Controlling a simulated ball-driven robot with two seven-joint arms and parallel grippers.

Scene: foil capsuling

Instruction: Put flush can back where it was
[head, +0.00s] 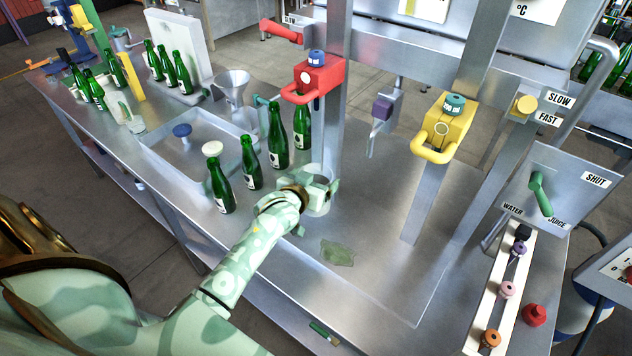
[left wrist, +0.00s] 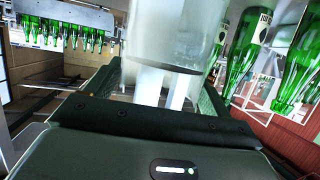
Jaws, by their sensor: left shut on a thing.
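My left gripper (head: 320,187) is shut on the flush can (head: 317,207), a pale grey-white cylinder, close to the foot of the steel post. The gripper hides part of the can, and I cannot tell whether its base touches the bench. In the left wrist view the can (left wrist: 178,35) stands large and pale between the fingers. My right gripper is in neither view.
Several green bottles (head: 251,170) stand left of the can, beside a sink basin (head: 185,143). The red-handled capping head (head: 312,80) hangs above. A greenish puddle (head: 337,253) lies in front. The bench to the right (head: 385,275) is clear.

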